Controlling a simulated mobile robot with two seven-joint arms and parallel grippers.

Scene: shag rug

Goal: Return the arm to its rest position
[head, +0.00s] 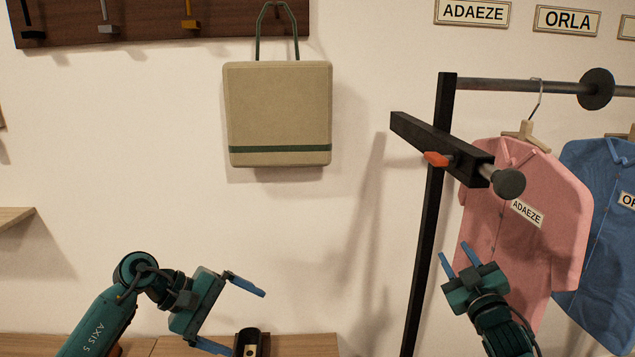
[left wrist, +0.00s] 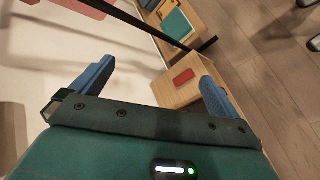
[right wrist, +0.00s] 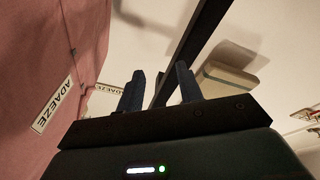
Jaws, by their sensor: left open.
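My left gripper (head: 248,322) is at the lower left of the head view, fingers wide apart and empty, in front of the wall and above a wooden surface. In the left wrist view its two blue fingers (left wrist: 156,90) stand far apart with nothing between them. My right gripper (head: 458,260) is at the lower right, in front of the pink shirt (head: 530,225), its fingers apart by a smaller gap. In the right wrist view the fingers (right wrist: 160,80) hold nothing; a black post (right wrist: 195,45) shows beyond the gap.
A tan bag (head: 278,110) hangs from a hook on the wall rack (head: 150,25). A clothes rail (head: 530,86) with a black post carries pink and blue shirts (head: 600,220) beside my right arm. A wooden bench (head: 300,345) lies below; a red item (left wrist: 184,77) rests on wood.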

